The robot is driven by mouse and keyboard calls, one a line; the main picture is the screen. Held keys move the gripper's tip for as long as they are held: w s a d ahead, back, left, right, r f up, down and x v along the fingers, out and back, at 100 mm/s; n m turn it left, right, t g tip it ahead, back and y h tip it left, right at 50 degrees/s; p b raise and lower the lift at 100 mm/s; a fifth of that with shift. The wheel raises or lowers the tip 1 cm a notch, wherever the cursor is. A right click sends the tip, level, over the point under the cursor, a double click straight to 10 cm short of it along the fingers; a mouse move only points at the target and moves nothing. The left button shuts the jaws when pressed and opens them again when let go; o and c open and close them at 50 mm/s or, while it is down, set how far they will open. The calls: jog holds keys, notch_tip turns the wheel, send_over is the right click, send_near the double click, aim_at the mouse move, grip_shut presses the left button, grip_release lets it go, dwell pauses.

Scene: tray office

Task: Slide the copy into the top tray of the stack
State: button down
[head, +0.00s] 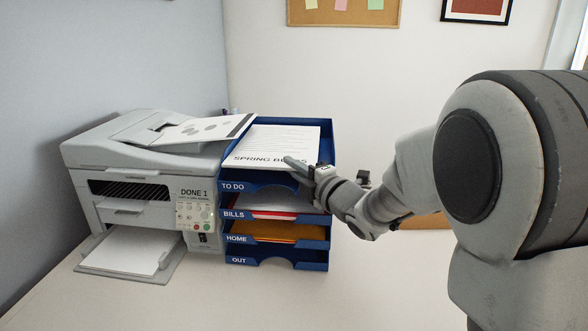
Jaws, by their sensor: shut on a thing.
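The blue tray stack (328,205) stands right of the printer, with tiers labelled TO DO, BILLS, HOME and OUT from top to bottom. A white printed sheet (272,142), its large heading starting "SPRING", is over the top TO DO tray (262,181), within its side walls. Its near edge is close to the tray's front lip; I cannot tell whether it rests on the tray floor. My gripper (291,164) is shut on the sheet's near right part, reaching in from the right. The fingers hide part of the heading.
The grey printer (135,145) stands close to the stack's left, its display reading DONE 1. A sheet with grey spots (205,128) lies on its top, near the stack. Blank paper (130,250) lies low in front. The table (200,300) is clear in front.

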jog(key=c, duration=0.9)
grip_release()
jog(key=shift+f, duration=0.1)
jog(key=p+v, duration=0.2)
jog(key=v, duration=1.5)
jog(key=shift+s, duration=0.2)
jog(key=shift+d, duration=0.25)
